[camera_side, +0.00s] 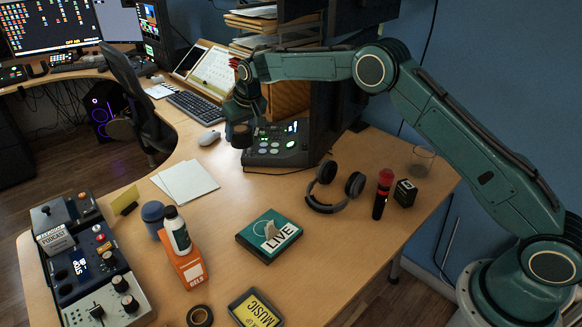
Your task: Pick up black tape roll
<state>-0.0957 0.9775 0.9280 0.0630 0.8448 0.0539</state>
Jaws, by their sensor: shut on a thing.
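A black tape roll (199,316) with a brown core lies flat on the desk at the bottom edge of the side view, partly cut off by the frame. My gripper (241,118) is far from it, at the back of the desk beside the control panel. It points down and is shut on a small dark cylindrical thing (239,136) with a brownish top. This thing appears raised above the desk. It is too small to tell exactly what it is.
A control panel (278,146) stands just right of my gripper. A mouse (209,138) and paper sheets (185,182) lie nearby. Headphones (334,190), a red-topped microphone (382,194), a LIVE box (268,237), an orange box (186,265) and a MUSIC sign (256,310) occupy the front desk.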

